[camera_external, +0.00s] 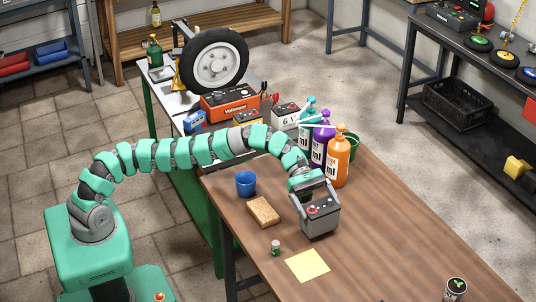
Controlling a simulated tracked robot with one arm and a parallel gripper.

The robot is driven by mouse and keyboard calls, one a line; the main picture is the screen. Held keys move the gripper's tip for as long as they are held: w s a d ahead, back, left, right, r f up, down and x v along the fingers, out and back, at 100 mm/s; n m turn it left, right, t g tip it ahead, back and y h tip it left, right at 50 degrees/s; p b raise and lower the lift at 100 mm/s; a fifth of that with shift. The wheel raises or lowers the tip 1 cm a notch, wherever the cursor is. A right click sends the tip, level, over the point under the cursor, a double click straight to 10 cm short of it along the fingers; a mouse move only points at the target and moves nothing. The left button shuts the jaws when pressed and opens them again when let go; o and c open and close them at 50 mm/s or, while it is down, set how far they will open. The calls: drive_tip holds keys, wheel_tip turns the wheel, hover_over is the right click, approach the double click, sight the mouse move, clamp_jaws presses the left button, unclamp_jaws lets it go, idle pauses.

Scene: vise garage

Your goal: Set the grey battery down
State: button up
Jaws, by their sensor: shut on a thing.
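The grey battery (320,221) is a small box with a darker grey top and a red cap or terminal on it. It is at or just above the brown wooden table (400,240), near the table's middle; I cannot tell whether its underside touches the wood. My gripper (314,200) comes down from above and is shut on the battery, with a finger on each side. The battery looks roughly upright, slightly turned.
A sponge (263,212) and a blue cup (246,183) stand left of the battery. A small jar (275,247) and yellow paper (307,265) lie in front. Orange (340,160) and purple (319,148) bottles stand behind. A can (455,289) is at front right. The table's right side is clear.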

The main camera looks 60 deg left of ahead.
drive_tip(key=shift+f, duration=0.1)
drive_tip(key=o, duration=1.4)
drive_tip(key=shift+r+p, duration=0.9)
drive_tip(key=shift+p, duration=0.35)
drive_tip(key=v, duration=1.1)
drive_tip(key=shift+a+f, duration=0.1)
drive_tip(key=shift+a, duration=0.35)
